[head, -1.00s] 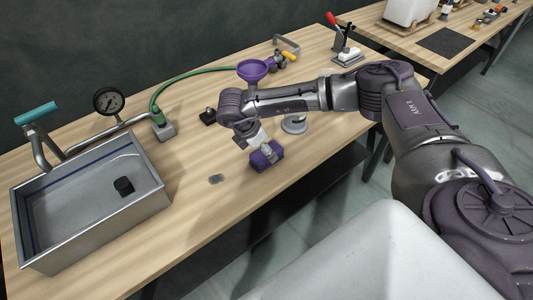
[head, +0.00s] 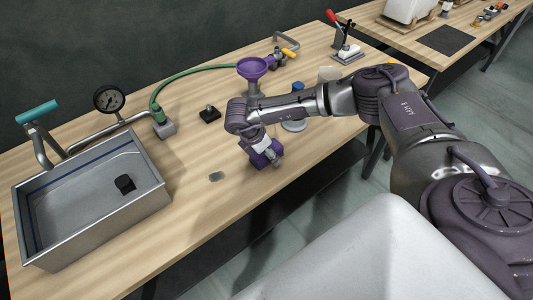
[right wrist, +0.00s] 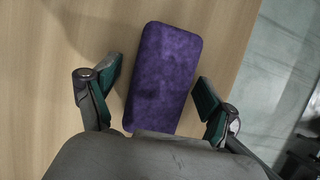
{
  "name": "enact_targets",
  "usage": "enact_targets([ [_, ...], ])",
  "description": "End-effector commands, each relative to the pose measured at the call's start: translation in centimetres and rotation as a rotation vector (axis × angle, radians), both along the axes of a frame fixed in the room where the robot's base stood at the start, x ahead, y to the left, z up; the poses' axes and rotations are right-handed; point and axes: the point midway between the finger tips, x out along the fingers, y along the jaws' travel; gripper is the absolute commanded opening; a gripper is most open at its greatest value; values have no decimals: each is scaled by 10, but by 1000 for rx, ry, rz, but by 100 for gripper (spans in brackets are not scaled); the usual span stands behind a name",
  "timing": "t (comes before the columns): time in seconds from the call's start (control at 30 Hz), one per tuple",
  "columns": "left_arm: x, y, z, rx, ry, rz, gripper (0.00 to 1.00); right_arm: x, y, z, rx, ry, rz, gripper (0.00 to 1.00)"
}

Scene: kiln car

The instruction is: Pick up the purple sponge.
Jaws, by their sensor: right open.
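The purple sponge (head: 257,160) lies flat on the wooden table near its front edge in the head view. It also shows in the right wrist view (right wrist: 163,75), a rounded purple block lying lengthwise between my fingers. My right gripper (right wrist: 158,90) is open, with one green-padded finger on each side of the sponge and a small gap on both sides. In the head view my right gripper (head: 266,154) reaches down over the sponge and hides part of it. My left gripper is not in view.
A metal basin (head: 105,225) with a small black block (head: 124,184) inside stands at the left. A purple funnel (head: 252,68), a black block (head: 210,114) and a green hose (head: 190,77) are behind my arm. A small grey piece (head: 217,176) lies left of the sponge.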

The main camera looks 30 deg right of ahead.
Motion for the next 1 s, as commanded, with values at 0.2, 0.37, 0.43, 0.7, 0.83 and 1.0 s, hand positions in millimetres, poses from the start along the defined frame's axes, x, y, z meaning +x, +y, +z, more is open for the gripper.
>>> enact_targets([
  [0.2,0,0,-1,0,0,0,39,0,0,0,0,0,0,83],
  [0.37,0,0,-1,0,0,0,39,0,0,0,0,0,0,72],
  [0.43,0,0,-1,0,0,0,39,0,0,0,0,0,0,60],
  [0.7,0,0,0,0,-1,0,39,0,0,0,0,0,0,19],
  [0.83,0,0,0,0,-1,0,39,0,0,0,0,0,0,19],
  [1.0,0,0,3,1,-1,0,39,1,0,4,0,-1,0,19],
])
